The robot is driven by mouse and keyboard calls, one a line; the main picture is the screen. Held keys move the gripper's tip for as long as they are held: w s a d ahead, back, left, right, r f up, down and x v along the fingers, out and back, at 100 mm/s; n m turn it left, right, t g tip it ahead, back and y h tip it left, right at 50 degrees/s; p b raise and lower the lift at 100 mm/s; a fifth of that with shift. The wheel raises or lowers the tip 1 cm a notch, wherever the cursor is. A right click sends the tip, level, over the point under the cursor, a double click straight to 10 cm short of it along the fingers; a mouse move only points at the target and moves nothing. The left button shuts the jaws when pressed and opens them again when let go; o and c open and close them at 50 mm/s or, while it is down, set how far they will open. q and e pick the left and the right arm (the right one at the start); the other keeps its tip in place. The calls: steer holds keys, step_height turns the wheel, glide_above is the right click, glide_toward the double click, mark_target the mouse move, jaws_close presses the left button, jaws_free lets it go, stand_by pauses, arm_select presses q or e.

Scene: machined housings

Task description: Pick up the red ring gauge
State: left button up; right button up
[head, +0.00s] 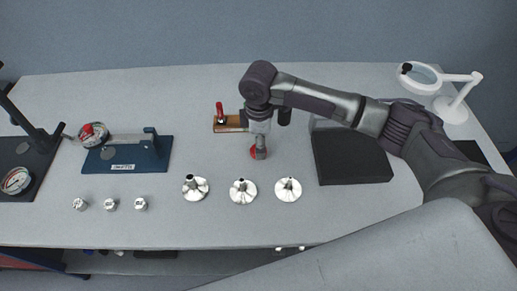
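A small red round piece (253,152), apparently the red ring gauge, lies on the grey bench (330,225) and is partly hidden by my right gripper (260,154). My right gripper points down at the piece, with its fingertips at or just above it. The fingers overlap from this view, so I cannot tell whether they are open or closed on it. My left gripper is not in view.
A wooden block (232,124) with a red-handled piece (219,109) stands just behind. Several flanged metal housings (242,191) line the front. A blue fixture (128,158) is left; a black pad (350,160) and magnifier lamp (420,78) are right.

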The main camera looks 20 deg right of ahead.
steer(key=shift+f, duration=1.5)
steer(key=c, duration=1.3)
steer(key=shift+c, duration=0.2)
steer(key=shift+r, duration=0.1)
